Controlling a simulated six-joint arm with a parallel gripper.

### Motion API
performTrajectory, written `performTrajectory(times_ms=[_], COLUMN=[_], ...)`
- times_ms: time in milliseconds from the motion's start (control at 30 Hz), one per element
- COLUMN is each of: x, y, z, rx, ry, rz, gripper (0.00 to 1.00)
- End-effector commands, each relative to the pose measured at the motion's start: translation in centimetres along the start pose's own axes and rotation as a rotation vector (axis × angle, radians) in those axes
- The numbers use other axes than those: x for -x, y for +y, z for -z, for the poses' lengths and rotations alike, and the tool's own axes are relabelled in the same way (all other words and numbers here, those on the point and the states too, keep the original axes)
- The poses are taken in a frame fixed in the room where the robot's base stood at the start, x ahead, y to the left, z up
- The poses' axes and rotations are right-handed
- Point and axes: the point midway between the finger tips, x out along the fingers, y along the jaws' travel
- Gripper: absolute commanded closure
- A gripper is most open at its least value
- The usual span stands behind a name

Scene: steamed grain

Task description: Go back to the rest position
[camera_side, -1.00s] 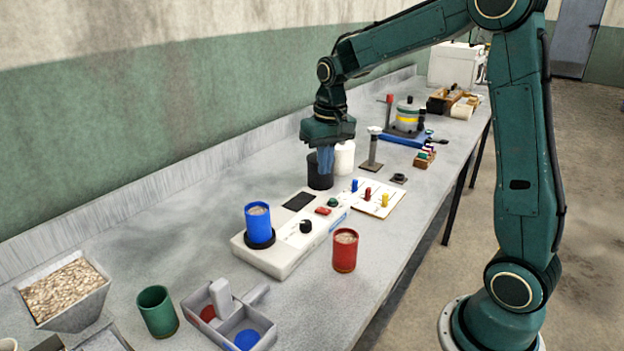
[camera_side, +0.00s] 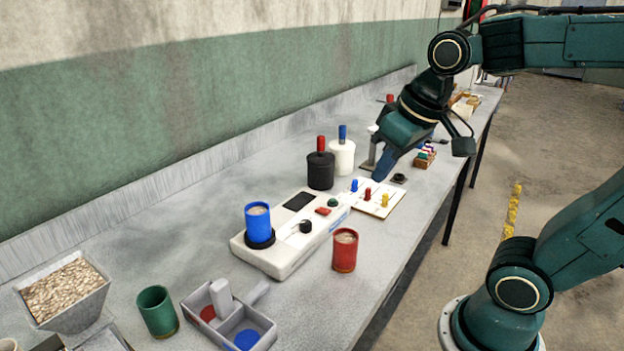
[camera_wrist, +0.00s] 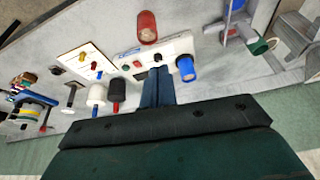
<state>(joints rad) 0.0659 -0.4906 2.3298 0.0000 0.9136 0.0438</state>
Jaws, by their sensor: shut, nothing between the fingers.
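My gripper (camera_side: 381,174) is shut and empty. In the side view it hangs tilted above the bench, near the white board with coloured pegs (camera_side: 372,206), its blue fingers pointing down and left. It also shows in the wrist view (camera_wrist: 158,75), fingers together. The blue cup (camera_side: 257,222), holding grain, stands on the round pad of the white device (camera_side: 268,262). The red cup (camera_side: 345,251), also with grain, stands on the bench beside the device. A black canister (camera_side: 320,173) with a red knob and a white canister (camera_side: 342,158) with a blue knob stand behind the board.
A grain hopper (camera_side: 99,306), a green cup (camera_side: 158,314) and a grey divided tray (camera_side: 196,303) stand at the near left. A stand, a small peg block (camera_side: 424,160) and other items line the far bench. A wall runs behind the bench; open floor lies to the right.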

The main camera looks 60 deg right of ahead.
Motion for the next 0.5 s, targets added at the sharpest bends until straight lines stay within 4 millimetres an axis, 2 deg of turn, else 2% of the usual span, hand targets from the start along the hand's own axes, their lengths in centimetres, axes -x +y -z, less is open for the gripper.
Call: performTrajectory(times_ms=[100,233,500], x=[0.7,1.0,1.1], y=[-0.4,-0.7,-0.9], z=[-2.2,-4.1,-6.0], rx=[0.037,0.07,0.102], ry=[0.038,0.07,0.102], rz=[0.011,0.021,0.03], gripper=[1.0,1.0,1.0])
